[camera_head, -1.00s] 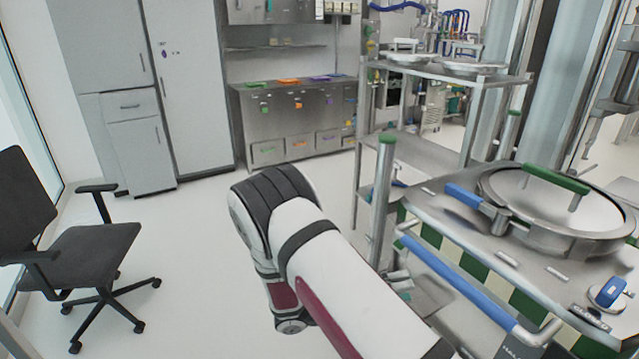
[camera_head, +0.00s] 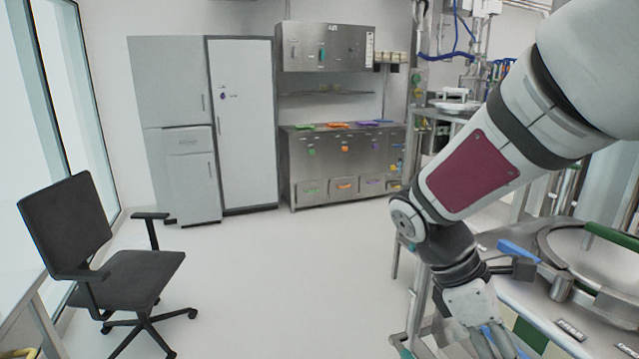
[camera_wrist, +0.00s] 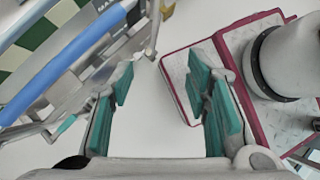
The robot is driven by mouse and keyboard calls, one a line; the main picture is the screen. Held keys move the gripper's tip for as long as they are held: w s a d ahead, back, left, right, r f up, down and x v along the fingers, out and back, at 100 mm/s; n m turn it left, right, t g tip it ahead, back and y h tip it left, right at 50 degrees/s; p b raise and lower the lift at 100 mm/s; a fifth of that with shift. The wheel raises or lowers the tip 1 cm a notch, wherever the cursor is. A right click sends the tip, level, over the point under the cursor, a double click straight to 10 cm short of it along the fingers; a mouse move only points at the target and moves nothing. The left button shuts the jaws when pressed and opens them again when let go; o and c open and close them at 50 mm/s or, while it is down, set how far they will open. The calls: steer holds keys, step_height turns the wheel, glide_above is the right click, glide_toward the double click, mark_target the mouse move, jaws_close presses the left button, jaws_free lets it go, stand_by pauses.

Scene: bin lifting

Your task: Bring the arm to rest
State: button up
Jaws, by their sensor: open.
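My arm comes in from the upper right of the head view, bends at the elbow and points down. My gripper (camera_head: 492,345) is at the bottom edge there, partly cut off, beside the steel workstation. In the wrist view my gripper (camera_wrist: 162,100) is open. Its two teal finger pads stand apart with only white floor between them, and it holds nothing.
The steel workstation (camera_head: 602,342) with a round lidded vessel (camera_head: 600,262) is close at the right. Its blue rail (camera_wrist: 45,85) runs left of the fingers. A black office chair (camera_head: 130,275) stands left. Cabinets (camera_head: 242,125) line the back. The middle floor is clear.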

steer(key=s+a+r+m+t+y, duration=0.6)
steer(key=s+r+m+t, duration=0.1)
steer(key=m, duration=0.6)
steer(key=shift+s+r+t, duration=0.2)
steer(key=shift+s+t, duration=0.4)
steer(key=shift+s, duration=0.25)
